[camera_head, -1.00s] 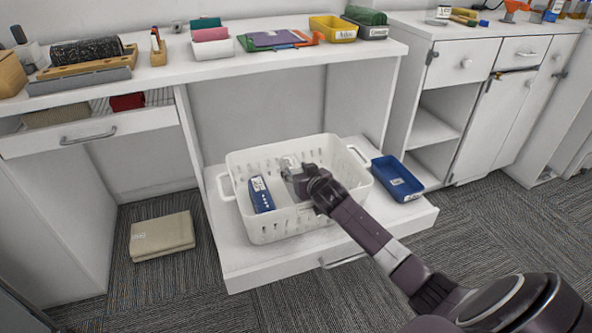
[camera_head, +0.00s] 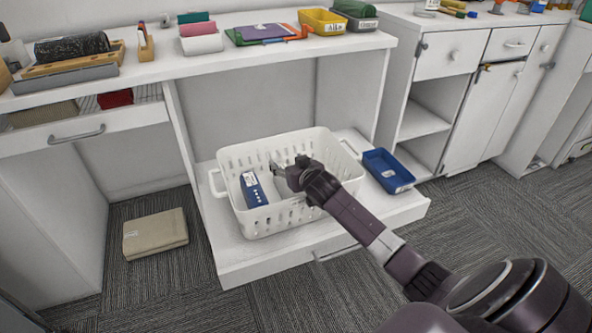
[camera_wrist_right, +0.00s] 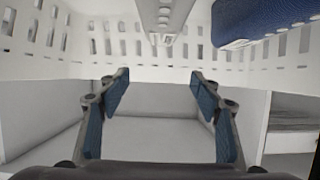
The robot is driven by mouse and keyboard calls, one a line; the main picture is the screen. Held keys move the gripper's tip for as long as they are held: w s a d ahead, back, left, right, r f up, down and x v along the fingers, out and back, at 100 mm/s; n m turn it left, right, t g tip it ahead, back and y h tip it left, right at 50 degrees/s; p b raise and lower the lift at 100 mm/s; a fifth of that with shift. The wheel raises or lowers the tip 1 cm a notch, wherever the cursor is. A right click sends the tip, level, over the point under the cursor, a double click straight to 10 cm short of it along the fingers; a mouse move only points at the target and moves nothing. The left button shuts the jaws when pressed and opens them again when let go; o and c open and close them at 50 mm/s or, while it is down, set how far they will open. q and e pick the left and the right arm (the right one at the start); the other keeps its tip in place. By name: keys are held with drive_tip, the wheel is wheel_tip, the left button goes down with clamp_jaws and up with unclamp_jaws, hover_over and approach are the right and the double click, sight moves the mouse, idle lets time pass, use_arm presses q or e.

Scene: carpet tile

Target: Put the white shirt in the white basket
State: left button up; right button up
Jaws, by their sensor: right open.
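The white basket (camera_head: 232,214) stands on the low white drawer or shelf, with slotted walls and two handles. A blue item with a white label (camera_head: 253,190) lies inside at its left; its blue surface also shows in the right wrist view (camera_wrist_right: 262,20). My right gripper (camera_head: 284,169) is over the basket's inside, right of the blue item. In the right wrist view its two blue-padded fingers (camera_wrist_right: 158,80) are apart with nothing between them. A pale shape (camera_wrist_right: 163,22) lies beyond them; I cannot tell whether it is the white shirt. My left gripper is not in view.
A blue tray (camera_head: 388,171) sits right of the basket. A beige folded item (camera_head: 155,233) lies on the carpet at left. The desk above (camera_head: 270,55) holds a stack with a white bottom piece (camera_head: 201,44), coloured sheets and a yellow bin (camera_head: 324,21).

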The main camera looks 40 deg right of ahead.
drive_tip(key=p+v, duration=0.1)
drive_tip(key=v, duration=0.2)
drive_tip(key=shift+s, duration=0.1)
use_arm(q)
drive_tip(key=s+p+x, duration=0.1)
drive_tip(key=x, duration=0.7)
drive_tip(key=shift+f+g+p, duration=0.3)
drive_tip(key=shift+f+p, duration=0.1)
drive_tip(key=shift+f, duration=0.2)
use_arm(e)
drive_tip(key=v, duration=0.8)
drive_tip(key=shift+s, duration=0.3)
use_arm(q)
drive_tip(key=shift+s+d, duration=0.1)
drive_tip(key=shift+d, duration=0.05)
use_arm(e)
drive_tip(key=shift+a, duration=0.15)
